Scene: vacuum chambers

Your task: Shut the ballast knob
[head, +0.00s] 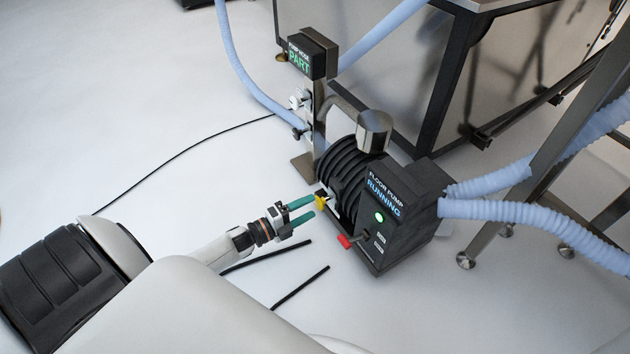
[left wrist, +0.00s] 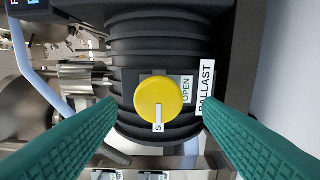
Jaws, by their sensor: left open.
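The yellow ballast knob (left wrist: 158,96) faces me on the ribbed black pump body in the left wrist view. A white strip crosses its lower edge, with a letter S at the bottom. An OPEN label (left wrist: 187,89) and a BALLAST label (left wrist: 207,88) are to its right. In the head view the knob (head: 321,200) is on the near left side of the floor pump (head: 392,222). My left gripper (head: 312,207) is open, its teal fingers pointing at the knob. In the wrist view the fingers flank it with gaps on both sides. My right gripper is not in view.
The pump's panel reads RUNNING beside a green light (head: 379,217); a red handle (head: 346,241) sticks out below. A sign post (head: 313,57) reading PART stands behind. Ribbed blue hoses (head: 530,209) run right, beside a metal frame. Black cables lie on the otherwise clear floor at left.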

